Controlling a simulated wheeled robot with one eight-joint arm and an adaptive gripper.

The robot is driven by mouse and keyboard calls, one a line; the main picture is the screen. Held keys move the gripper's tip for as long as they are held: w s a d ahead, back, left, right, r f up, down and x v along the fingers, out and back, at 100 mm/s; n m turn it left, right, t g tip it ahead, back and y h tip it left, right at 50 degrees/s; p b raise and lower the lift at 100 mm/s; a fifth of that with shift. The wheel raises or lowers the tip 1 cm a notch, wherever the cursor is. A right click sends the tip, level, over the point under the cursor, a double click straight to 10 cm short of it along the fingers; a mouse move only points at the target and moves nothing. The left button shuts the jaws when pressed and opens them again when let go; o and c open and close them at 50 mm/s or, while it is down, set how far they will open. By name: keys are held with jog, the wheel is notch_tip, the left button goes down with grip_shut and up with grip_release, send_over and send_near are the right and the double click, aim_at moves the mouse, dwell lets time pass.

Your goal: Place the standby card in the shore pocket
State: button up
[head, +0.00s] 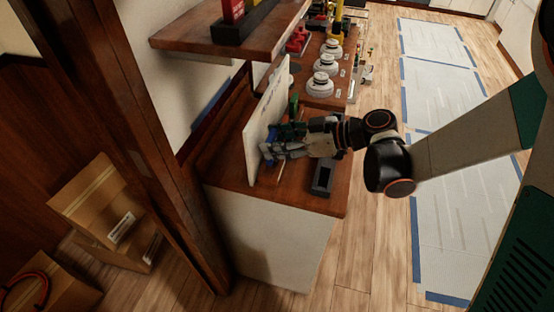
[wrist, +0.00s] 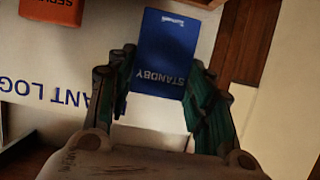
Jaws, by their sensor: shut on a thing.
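The blue standby card (wrist: 163,50), lettered STANDBY, is between the two fingers of my gripper (wrist: 163,72) in the wrist view, its face toward the camera and its lettering upside down. My gripper (head: 273,147) shows in the head view close to the white upright board (head: 253,150) on the wooden counter. I cannot tell whether the card touches the board. I cannot make out which pocket is the shore one.
An orange piece (wrist: 50,10) lettered "SER..." is at the wrist view's upper left. A dark open tray (head: 324,178) stands at the counter's front. A wooden shelf (head: 225,40) hangs above. White round pieces (head: 320,85) stand farther back. Cardboard boxes (head: 100,200) are at left.

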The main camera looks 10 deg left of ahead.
jog(key=shift+f+b, duration=0.9)
jog(key=shift+f, duration=1.6)
jog(key=shift+f, duration=0.1)
jog(key=o, duration=1.1)
jog(key=shift+c, duration=0.2)
